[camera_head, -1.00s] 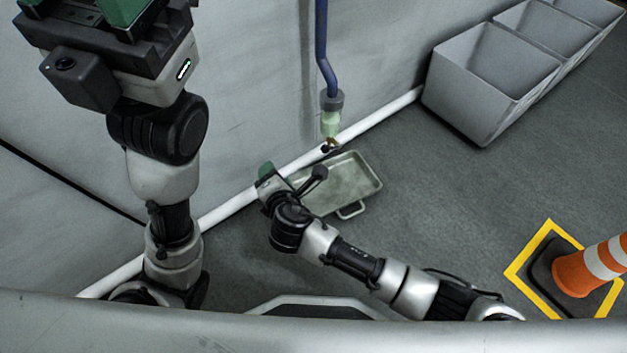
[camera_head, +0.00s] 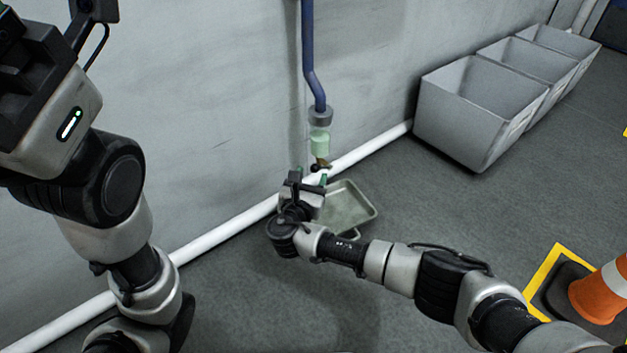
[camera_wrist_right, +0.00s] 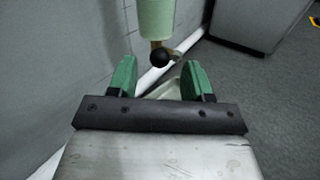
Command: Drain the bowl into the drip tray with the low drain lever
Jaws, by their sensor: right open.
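The pale green bowl (camera_head: 320,143) hangs under a blue pipe on the wall; it also shows in the right wrist view (camera_wrist_right: 157,18). A small brass drain fitting with a black lever knob (camera_wrist_right: 159,57) sits at its bottom. The metal drip tray (camera_head: 350,208) lies on the floor below, partly hidden by my right arm. My right gripper (camera_head: 313,178) is open just below and in front of the knob. In the right wrist view its green fingers (camera_wrist_right: 159,78) are apart, with the knob beyond and between them. My left arm is at the left; its fingers are out of view.
A blue pipe (camera_head: 308,60) runs down the wall. A white pipe (camera_head: 225,232) runs along the wall's foot. Several grey bins (camera_head: 465,115) stand at the back right. An orange cone (camera_head: 598,295) stands at the right. The floor between is clear.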

